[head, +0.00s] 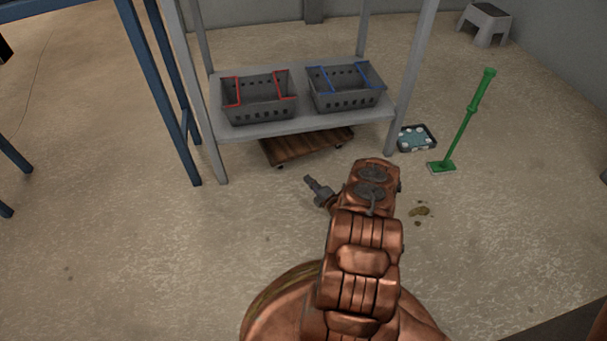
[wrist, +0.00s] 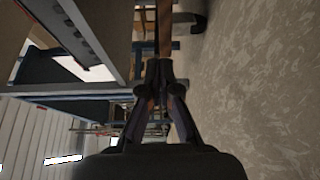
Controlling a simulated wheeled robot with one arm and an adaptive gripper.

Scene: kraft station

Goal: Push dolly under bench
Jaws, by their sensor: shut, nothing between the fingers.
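The dolly (head: 307,147) is a low brown wooden platform on small casters. In the head view it is partly beneath the lower shelf of the grey bench (head: 215,134), with its front part showing out from under the shelf edge. The bench's shelf hides its back. My gripper (head: 308,180) is shut and empty, low in front of the dolly and pointing toward the bench. A gap shows between them in the head view. In the wrist view my gripper (wrist: 159,66) lines up with a narrow brown strip, likely the dolly (wrist: 165,30); contact is unclear.
Two grey baskets, one with red handles (head: 258,98) and one with blue handles (head: 345,88), stand on the shelf. A dark tray (head: 416,138) and a green-handled floor tool (head: 471,115) are right of the bench. A brown spill (head: 420,211) lies on the floor. A blue frame (head: 160,80) stands left.

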